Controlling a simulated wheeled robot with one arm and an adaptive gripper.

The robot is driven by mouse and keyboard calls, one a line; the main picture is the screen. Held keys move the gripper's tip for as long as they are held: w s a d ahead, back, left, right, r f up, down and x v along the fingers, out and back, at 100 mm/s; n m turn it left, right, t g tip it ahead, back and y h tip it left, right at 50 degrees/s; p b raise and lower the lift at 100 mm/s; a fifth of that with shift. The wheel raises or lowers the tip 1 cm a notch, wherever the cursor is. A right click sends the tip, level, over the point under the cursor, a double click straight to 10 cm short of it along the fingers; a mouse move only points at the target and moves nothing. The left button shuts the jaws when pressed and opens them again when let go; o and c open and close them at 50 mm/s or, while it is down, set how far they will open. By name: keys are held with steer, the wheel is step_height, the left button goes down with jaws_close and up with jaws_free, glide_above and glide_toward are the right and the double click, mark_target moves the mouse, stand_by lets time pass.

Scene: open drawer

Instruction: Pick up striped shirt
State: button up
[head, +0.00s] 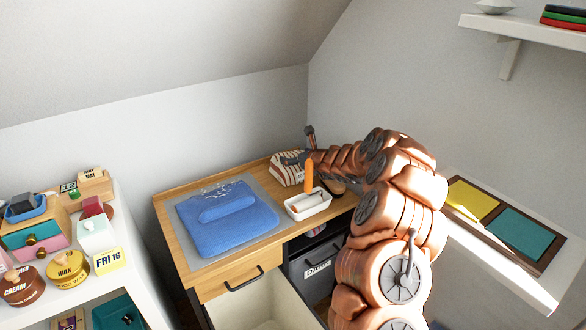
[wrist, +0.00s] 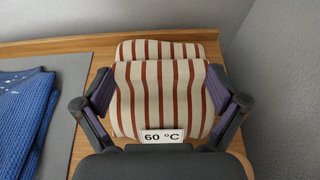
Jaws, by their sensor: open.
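The striped shirt (wrist: 155,85) is folded, cream with red-brown stripes, and carries a white "60 °C" label. It lies on the wooden desk at the back corner by the wall. In the head view the shirt (head: 284,170) is partly covered by my gripper (head: 304,160). In the wrist view my gripper (wrist: 168,105) is open, with one finger at the left side of the shirt and one at the right. I cannot tell whether the fingers touch the cloth.
A blue folded cloth (head: 225,228) lies on a grey mat (head: 187,262) left of the shirt. A white tray (head: 309,212) with an orange-handled item is in front of the shirt. The desk's front drawer (head: 262,310) is open. A cluttered white shelf (head: 120,225) stands at left.

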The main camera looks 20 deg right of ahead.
steer(key=shift+x, duration=1.05)
steer(key=shift+c, duration=0.3)
jaws_close()
step_height(320, 180, up, 10)
steer(key=p, duration=0.2)
steer(key=shift+p, duration=0.35)
steer(key=shift+r, duration=0.1)
